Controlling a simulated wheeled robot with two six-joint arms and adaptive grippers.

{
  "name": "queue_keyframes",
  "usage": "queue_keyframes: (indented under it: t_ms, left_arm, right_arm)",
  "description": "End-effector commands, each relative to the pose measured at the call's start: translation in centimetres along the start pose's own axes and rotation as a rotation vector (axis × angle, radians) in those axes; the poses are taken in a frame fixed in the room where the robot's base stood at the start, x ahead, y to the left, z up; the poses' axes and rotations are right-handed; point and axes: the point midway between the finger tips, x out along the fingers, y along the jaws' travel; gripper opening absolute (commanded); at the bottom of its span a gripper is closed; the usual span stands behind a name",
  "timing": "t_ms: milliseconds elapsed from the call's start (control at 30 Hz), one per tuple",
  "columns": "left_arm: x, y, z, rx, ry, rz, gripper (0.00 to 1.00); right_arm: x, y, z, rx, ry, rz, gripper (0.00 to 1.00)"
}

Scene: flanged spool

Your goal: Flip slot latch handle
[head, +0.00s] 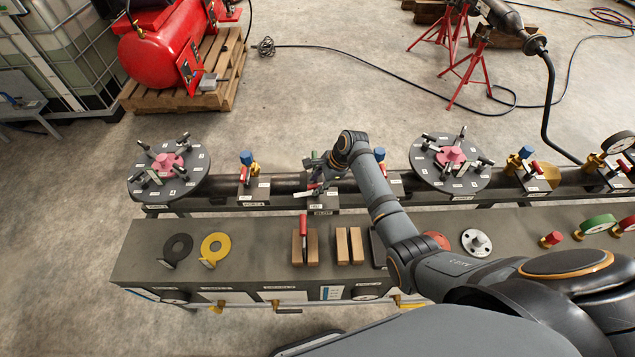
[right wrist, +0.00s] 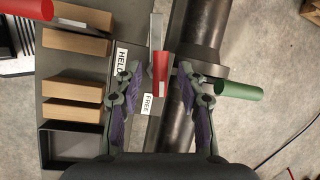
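The slot latch handle is a red grip on a silver bar. It sits in the middle of the right wrist view (right wrist: 160,75) and shows small beneath my gripper in the head view (head: 315,191). A "FREE" label (right wrist: 153,105) lies just by the red end; a "HELD" label (right wrist: 121,62) is to its left. My right gripper (right wrist: 160,73) is open, with one finger on each side of the red handle and a gap on both sides. In the head view the right gripper (head: 320,172) is over the pipe rail, partly covering the latch. My left gripper is not in view.
A green handle (right wrist: 238,91) sticks out just right of my right finger. Wooden blocks (head: 350,246) and a red-handled piece (head: 303,235) stand on the near bench. Flanged discs (head: 195,187) with pink centres flank the latch. A blue-capped valve (head: 247,166) is to the left.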

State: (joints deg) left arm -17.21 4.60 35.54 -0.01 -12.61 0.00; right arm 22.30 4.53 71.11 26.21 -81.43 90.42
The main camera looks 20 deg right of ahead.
Motion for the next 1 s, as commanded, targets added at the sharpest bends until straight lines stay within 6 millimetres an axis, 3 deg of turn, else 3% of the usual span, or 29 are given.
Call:
queue_keyframes:
  t_ms: [233,500,700,1000]
  left_arm:
    - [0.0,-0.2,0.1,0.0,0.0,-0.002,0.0]
    - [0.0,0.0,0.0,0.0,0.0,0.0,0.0]
    - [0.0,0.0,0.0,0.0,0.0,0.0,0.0]
    - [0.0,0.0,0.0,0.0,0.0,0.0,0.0]
  right_arm:
    - [-1.5,-0.1,-0.1,-0.001,0.003,-0.004,0.39]
    - [-7.9,-0.1,-0.1,-0.001,0.003,-0.004,0.39]
    - [-11.2,-0.1,-0.1,-0.001,0.001,-0.002,0.39]
    - [-12.0,0.0,0.0,0.001,0.0,0.0,0.39]
